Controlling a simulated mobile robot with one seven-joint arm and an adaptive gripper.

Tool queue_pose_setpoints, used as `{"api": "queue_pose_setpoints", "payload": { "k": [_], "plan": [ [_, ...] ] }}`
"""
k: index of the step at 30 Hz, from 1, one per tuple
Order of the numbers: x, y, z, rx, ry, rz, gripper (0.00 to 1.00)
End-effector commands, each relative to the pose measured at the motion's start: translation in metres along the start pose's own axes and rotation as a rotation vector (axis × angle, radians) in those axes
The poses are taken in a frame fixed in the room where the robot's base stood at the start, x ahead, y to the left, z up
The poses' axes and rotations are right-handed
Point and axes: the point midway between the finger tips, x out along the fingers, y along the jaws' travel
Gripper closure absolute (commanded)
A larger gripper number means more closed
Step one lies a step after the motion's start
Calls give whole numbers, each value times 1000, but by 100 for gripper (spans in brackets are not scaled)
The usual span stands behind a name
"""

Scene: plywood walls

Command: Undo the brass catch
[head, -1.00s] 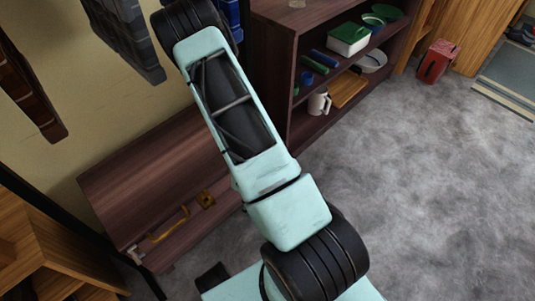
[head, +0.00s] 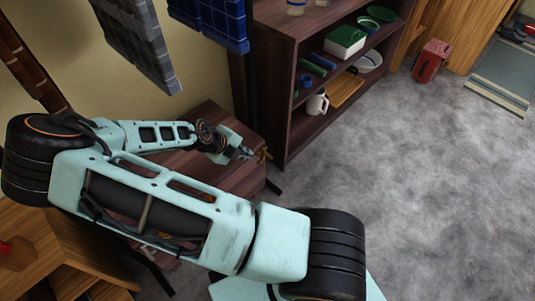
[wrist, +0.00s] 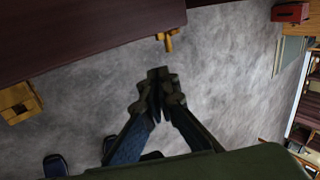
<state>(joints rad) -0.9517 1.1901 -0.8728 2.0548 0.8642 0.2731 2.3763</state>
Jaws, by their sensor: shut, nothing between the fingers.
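A dark wooden chest or bench (head: 222,120) stands against the wall, partly hidden by my arm. A small brass-coloured piece (head: 264,155) sticks out at its right end; it also shows in the wrist view (wrist: 168,40), projecting from the dark wood edge (wrist: 90,35). A second, blocky brass-yellow piece (wrist: 18,103) sits on the same edge at the left of the wrist view. I cannot tell which is the catch. My gripper (head: 247,153) is shut and empty, close to the small piece; in the wrist view the fingertips (wrist: 160,75) point toward it, with a gap.
A dark shelf unit (head: 280,90) with a white mug (head: 317,104), a green-lidded box (head: 345,40) and other items stands just right of the chest. A red box (head: 432,60) is on the floor. Grey and blue panels hang above.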

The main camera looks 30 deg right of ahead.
Motion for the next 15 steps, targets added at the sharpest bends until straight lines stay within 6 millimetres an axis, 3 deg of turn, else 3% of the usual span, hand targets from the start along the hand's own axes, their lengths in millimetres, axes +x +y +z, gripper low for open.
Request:
{"api": "queue_pose_setpoints", "payload": {
  "k": [3, 8, 15],
  "plan": [
    [0, -12, 3, 42, 0, -37, 100],
    [11, -14, 4, 56, 0, -43, 100],
    [55, -14, 3, 57, 3, -41, 100]
  ]
}}
